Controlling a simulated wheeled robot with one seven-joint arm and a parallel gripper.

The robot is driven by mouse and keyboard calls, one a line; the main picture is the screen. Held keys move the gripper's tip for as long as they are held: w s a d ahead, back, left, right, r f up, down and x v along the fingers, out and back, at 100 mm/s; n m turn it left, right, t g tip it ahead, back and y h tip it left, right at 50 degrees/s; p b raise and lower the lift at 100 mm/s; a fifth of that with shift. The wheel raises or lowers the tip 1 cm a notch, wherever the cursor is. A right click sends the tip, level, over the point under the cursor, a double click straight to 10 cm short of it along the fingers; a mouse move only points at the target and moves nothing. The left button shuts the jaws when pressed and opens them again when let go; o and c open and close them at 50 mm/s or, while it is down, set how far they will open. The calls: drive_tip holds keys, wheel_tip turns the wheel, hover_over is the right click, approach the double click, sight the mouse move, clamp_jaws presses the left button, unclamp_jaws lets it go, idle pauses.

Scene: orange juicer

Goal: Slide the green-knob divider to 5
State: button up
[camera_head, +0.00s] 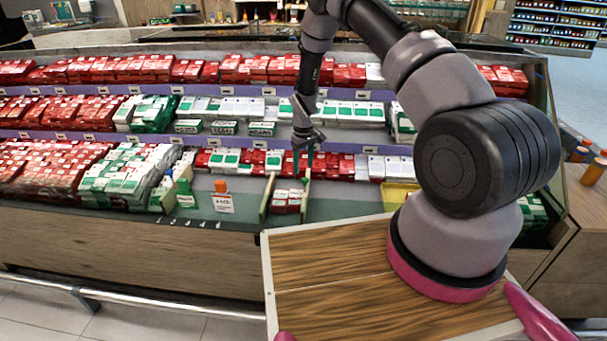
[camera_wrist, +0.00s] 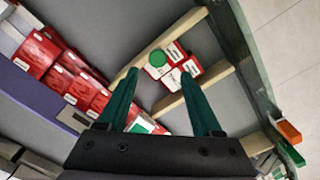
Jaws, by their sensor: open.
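My gripper (camera_head: 303,165) points down over the front shelf row, its green fingers apart and empty. In the wrist view the fingertips (camera_wrist: 160,71) reach over two pale dividers, the upper one (camera_wrist: 188,28) and the lower one (camera_wrist: 218,75), with red and white boxes between them. A round green disc (camera_wrist: 158,58) shows just beyond the fingertips; I cannot tell whether it is a knob or box print. In the head view these dividers are the left one (camera_head: 267,198) and the right one (camera_head: 305,197). A green upright piece (camera_head: 184,186) stands further left, near another pale divider.
Red boxes (camera_head: 50,165) and green-white boxes (camera_head: 130,175) fill the left compartments. An orange-topped piece with a white sign (camera_head: 222,203) stands on the dark front strip. More boxes lie right of the dividers. Higher shelf rows are behind. A bare strip of shelf shows left of the dividers.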

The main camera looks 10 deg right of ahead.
drive_tip(key=shift+r, duration=2.65)
drive_tip(key=s+d+r+m+t, duration=0.1)
drive_tip(key=s+d+r+m, duration=0.15)
drive_tip(key=r, duration=0.95)
drive_tip(key=s+d+r+m+t+y, duration=0.1)
drive_tip(key=s+r, duration=0.3)
drive_tip(key=r, duration=0.7)
drive_tip(key=s+d+r+m+t, duration=0.1)
drive_tip(key=s+d+r+m, duration=0.15)
drive_tip(key=r, duration=0.95)
drive_tip(key=s+r+m+t, duration=0.1)
drive_tip(key=s+r, duration=0.3)
drive_tip(key=s, duration=0.4)
drive_tip(key=s+d+r+m+t, duration=0.1)
drive_tip(key=s+r, duration=0.3)
drive_tip(key=s, duration=0.4)
drive_tip(key=s+d+r+m+t+y, duration=0.1)
drive_tip(key=s+r, duration=0.3)
drive_tip(key=s, duration=0.5)
drive_tip(key=shift+m+t, duration=0.5)
drive_tip(key=shift+t, duration=0.1)
